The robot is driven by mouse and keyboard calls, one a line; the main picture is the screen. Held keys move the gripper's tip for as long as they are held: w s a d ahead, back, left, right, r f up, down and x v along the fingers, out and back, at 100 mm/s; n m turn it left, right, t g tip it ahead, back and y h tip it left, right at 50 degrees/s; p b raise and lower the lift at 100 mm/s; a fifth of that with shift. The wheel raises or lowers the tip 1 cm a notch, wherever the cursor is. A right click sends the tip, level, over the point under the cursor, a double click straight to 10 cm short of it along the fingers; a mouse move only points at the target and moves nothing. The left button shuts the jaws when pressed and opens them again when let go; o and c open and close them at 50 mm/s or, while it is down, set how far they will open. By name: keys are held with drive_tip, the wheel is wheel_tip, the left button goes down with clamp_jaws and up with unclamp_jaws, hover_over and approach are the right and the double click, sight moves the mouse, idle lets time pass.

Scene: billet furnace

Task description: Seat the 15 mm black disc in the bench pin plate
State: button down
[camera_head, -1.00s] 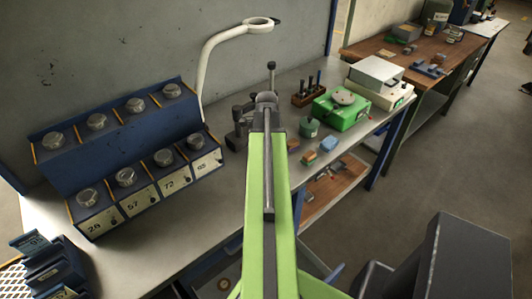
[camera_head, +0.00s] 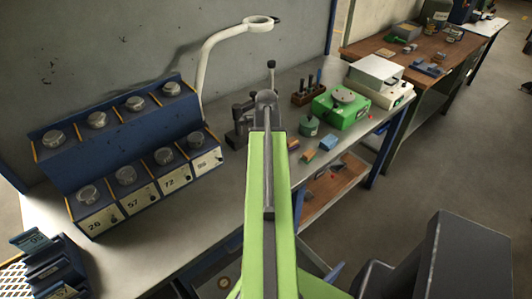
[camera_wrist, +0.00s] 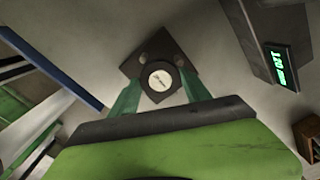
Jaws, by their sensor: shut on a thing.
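My gripper (camera_wrist: 160,82) shows in the wrist view with its two teal fingers either side of a small round dark piece with a white marked face, which I take to be the black disc (camera_wrist: 160,76). The fingers are shut on it. Behind it is a dark, diamond-turned plate (camera_wrist: 131,68) with round studs; it may be the pin plate, but I cannot tell whether the disc touches it. In the head view my green arm reaches over the bench and hides the gripper, the disc and that plate.
A blue rack (camera_head: 75,150) of numbered bins stands left on the grey bench (camera_head: 190,215). A white ring lamp (camera_head: 210,55) rises behind. A dark stand (camera_head: 240,122) is close by my arm's end. A green machine (camera_head: 345,115) and coloured blocks (camera_head: 328,142) lie right.

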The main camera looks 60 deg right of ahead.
drive_tip(key=shift+s+a+f+b, duration=0.6)
drive_tip(key=shift+s+a+f, duration=0.1)
drive_tip(key=shift+s, duration=0.1)
drive_tip(key=c, duration=0.8)
unclamp_jaws()
drive_tip(key=shift+s+r, duration=0.1)
drive_tip(key=shift+r, duration=0.05)
drive_tip(key=shift+o, duration=0.2)
drive_tip(key=shift+d, duration=0.1)
drive_tip(key=shift+r, duration=0.15)
drive_tip(key=w+r+p, duration=0.1)
drive_tip(key=p, duration=0.1)
drive_tip(key=shift+w+d+r+p, duration=0.1)
drive_tip(key=shift+w+d+p, duration=0.05)
drive_tip(key=shift+d+p, duration=0.2)
drive_tip(key=shift+d+r+p, duration=0.2)
drive_tip(key=shift+d+p, duration=0.1)
drive_tip(key=shift+p, duration=0.05)
wheel_tip(320, 180, up, 8)
drive_tip(key=p, duration=0.8)
drive_tip(key=shift+a+r, duration=0.15)
